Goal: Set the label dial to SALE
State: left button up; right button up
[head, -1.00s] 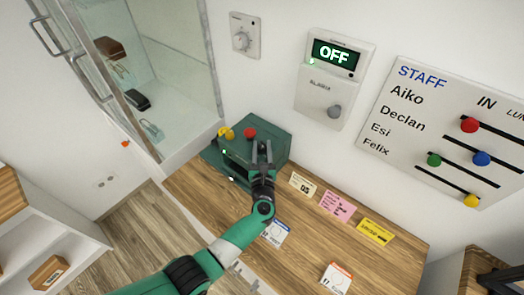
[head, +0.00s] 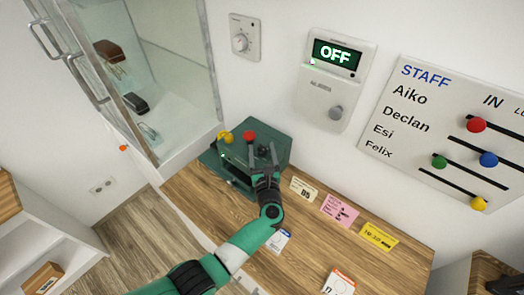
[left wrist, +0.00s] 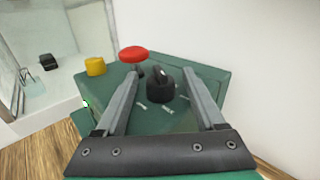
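The green label machine (head: 270,138) stands at the back left of the wooden counter, with a red button and yellow knobs. Its black dial (left wrist: 160,88) shows in the left wrist view on the green top, with several pale marks in front of it, too small to read. My left gripper (head: 262,150) is open over the machine's right part. In the left wrist view its fingers (left wrist: 148,74) reach toward the dial, which appears between them; I cannot tell whether they touch it. The dial is hard to make out in the head view. My right gripper is not in view.
The red button (left wrist: 134,54) and a yellow knob (left wrist: 95,66) are left of the dial. Several cards, one pink (head: 340,209), lie on the counter (head: 300,245). A wall unit (head: 335,85) reads OFF. A staff board (head: 450,130) hangs right; a glass cabinet (head: 170,60) stands left.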

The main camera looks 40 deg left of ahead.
pick_arm(q)
jog(key=p+v, duration=0.3)
jog(key=v, duration=0.8)
jog(key=shift+s+d, duration=0.2)
jog(key=shift+d, duration=0.05)
